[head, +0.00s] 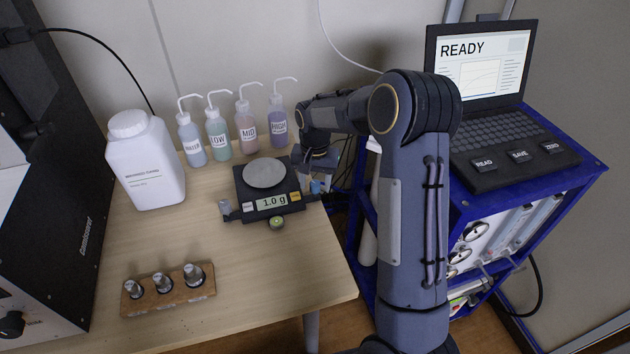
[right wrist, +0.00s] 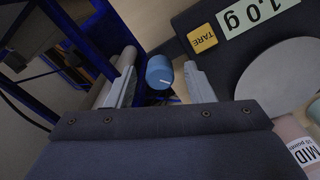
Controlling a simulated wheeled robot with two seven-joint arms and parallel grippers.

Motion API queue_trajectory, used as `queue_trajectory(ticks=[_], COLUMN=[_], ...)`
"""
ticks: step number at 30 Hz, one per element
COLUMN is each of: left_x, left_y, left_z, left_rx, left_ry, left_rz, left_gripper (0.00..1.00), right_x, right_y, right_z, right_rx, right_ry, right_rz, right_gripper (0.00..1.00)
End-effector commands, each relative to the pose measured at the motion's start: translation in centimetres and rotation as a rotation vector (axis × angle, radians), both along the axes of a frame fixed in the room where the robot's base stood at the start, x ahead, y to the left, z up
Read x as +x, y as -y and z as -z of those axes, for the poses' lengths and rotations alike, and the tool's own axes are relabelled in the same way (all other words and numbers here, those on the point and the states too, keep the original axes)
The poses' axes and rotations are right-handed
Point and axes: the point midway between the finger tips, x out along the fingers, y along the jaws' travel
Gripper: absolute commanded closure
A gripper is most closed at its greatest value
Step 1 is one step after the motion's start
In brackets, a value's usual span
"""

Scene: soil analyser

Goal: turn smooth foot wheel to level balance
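The balance (head: 250,184) stands on the wooden table, its display reading 1.0 g. A blue foot wheel (head: 315,187) is at its right side; in the right wrist view the blue wheel (right wrist: 159,73) looks smooth, with a white mark. A grey foot wheel (head: 226,206) is at the left front; its surface is too small to judge. A round greenish level (head: 277,222) sits at the front edge; its bubble position cannot be read. My right gripper (right wrist: 162,76) is open, its fingers on either side of the blue wheel, with a visible gap at the left finger. My left gripper is out of view.
Wash bottles (head: 247,126) stand behind the balance, and a white jug (head: 146,162) is at its left. A wooden vial rack (head: 170,294) is at the front left. A blue cart (head: 470,207) with a laptop (head: 490,100) showing READY stands at the right. The table's front middle is clear.

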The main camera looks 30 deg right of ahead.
Motion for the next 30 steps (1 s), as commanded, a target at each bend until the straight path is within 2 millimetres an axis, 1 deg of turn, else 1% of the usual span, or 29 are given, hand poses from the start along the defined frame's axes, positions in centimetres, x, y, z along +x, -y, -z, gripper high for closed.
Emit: queue_trajectory(ticks=[6, 9, 11, 18, 21, 25, 30], left_x=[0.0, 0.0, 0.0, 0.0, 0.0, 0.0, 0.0], left_y=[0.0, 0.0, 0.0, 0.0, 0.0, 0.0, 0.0], left_z=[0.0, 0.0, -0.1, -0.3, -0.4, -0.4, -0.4], left_rx=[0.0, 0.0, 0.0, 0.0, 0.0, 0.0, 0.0], left_ry=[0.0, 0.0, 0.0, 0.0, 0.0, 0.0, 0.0], left_rz=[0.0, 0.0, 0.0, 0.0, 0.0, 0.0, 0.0], left_gripper=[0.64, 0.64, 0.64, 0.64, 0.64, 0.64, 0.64], right_x=[0.0, 0.0, 0.1, 0.1, 0.1, 0.0, 0.0], right_y=[0.0, 0.0, 0.0, 0.0, 0.0, 0.0, 0.0], right_z=[0.0, -0.4, -1.0, -5.1, -6.5, -7.5, -7.8], right_rx=[0.001, 0.0, -0.001, 0.0, 0.0, 0.0, 0.001], right_ry=[-0.001, 0.0, 0.003, 0.004, 0.004, 0.001, -0.001], right_rz=[0.0, 0.0, 0.0, 0.001, 0.0, 0.001, 0.001], right_gripper=[0.52, 0.52, 0.52, 0.52, 0.52, 0.52, 0.52])
